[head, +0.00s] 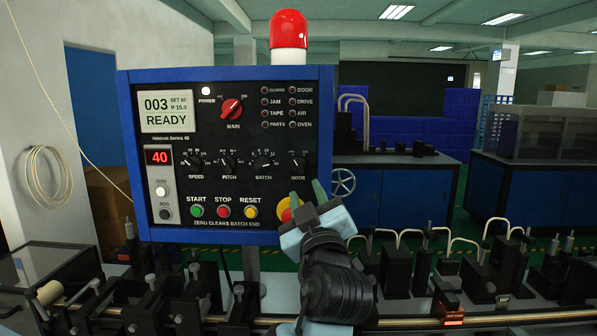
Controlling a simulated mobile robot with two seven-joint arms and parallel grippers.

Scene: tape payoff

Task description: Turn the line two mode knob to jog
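The mode knob (297,161) is a small black dial at the right end of the knob row on the blue-framed control panel (327,100). Its dial lettering and pointer setting are too small to read. No line number is readable on the panel.
Speed (195,160), pitch (228,160) and batch (263,160) knobs sit left of mode. A red main switch (232,108) is above. A yellow-and-red button (284,211) is partly hidden by my gripper. Black machine fittings (397,270) line the bench below.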

